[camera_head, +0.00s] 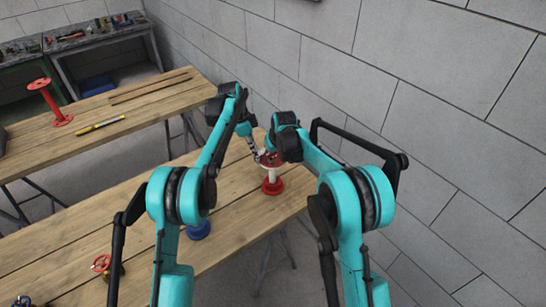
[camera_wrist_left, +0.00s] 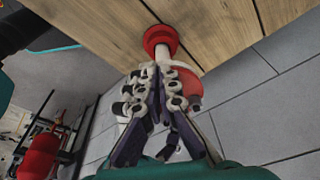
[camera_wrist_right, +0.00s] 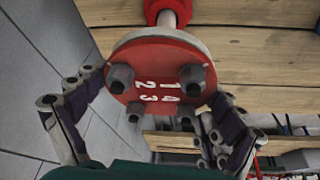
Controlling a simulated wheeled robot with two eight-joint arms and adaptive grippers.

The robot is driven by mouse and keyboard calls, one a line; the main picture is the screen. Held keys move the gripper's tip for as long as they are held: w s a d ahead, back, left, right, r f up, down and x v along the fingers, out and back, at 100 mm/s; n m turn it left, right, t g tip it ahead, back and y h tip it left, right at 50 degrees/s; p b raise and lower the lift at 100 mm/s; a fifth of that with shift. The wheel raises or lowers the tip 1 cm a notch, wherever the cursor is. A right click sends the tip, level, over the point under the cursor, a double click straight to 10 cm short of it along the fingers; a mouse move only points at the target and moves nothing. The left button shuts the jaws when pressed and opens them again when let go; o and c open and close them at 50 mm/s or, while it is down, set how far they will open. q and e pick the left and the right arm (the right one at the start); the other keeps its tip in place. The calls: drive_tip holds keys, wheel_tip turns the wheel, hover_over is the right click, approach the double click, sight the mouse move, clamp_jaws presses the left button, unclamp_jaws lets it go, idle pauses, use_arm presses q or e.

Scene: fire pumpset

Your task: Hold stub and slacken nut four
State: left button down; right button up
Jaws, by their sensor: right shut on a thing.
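The stub is a white pipe with red flanges, standing on the front bench; its lower flange (camera_head: 271,187) shows in the head view. In the right wrist view its upper flange (camera_wrist_right: 160,75) carries white numbers 1 to 4 and several dark nuts. My right gripper (camera_wrist_right: 158,88) has its fingers on opposite sides of this flange and is shut on it. My left gripper (camera_wrist_left: 156,72) has its fingers close together in front of the stub (camera_wrist_left: 160,38); they hide much of the upper flange (camera_wrist_left: 184,78). Whether they touch a nut is hidden.
A blue round part (camera_head: 198,229) and a red handwheel (camera_head: 101,263) are on the front bench (camera_head: 235,245). The second bench holds a red stand (camera_head: 50,103), a yellow level (camera_head: 100,125) and dark bars (camera_head: 150,90). A grey block wall (camera_head: 440,90) rises close on the right.

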use_arm(q)
drive_tip(key=d+v, duration=0.1)
drive_tip(key=v, duration=0.4)
drive_tip(key=shift+a+r, duration=0.2)
drive_tip(key=shift+r, duration=0.35)
wheel_tip(320, 180, down, 6)
drive_tip(key=w, duration=0.2)
idle(0.7)
drive_tip(key=shift+d, duration=0.45)
idle(0.6)
drive_tip(key=shift+s, duration=0.3)
